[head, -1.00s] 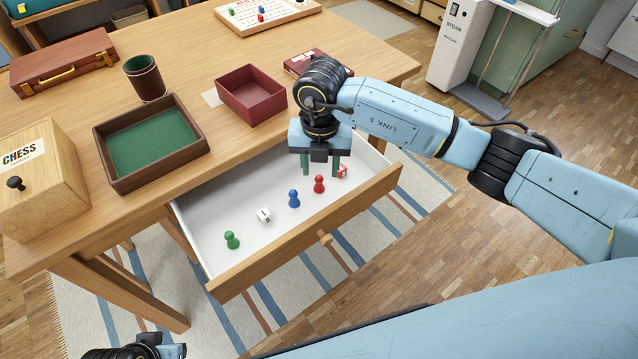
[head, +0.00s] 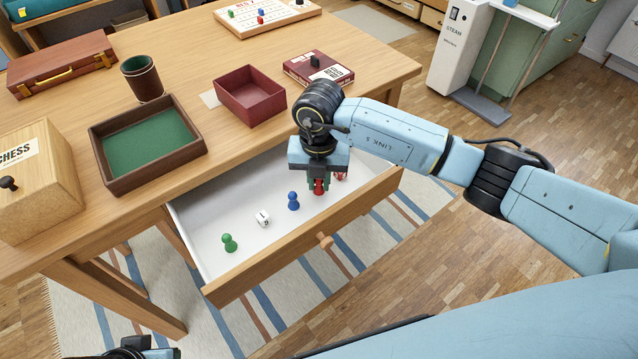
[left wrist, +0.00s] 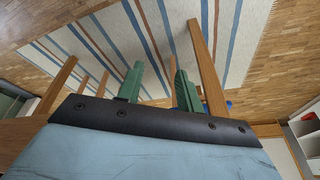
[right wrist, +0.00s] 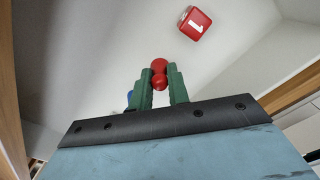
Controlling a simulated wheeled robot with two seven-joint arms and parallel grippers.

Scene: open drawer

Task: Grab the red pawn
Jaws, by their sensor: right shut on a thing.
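The red pawn (head: 319,187) stands in the open drawer, between the fingers of my right gripper (head: 318,184). In the right wrist view the red pawn (right wrist: 159,76) shows between the green fingertips of my right gripper (right wrist: 161,82), which is shut on it. The fingers hide part of the pawn in the head view. My left gripper (left wrist: 158,80) is open and empty in the left wrist view, with the rug and wooden legs beyond it. Only part of the left arm shows at the bottom left of the head view.
The drawer front (head: 285,248) and the table edge bound the space. A maroon box (head: 250,95) and a green-lined tray (head: 120,180) stand on the table.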

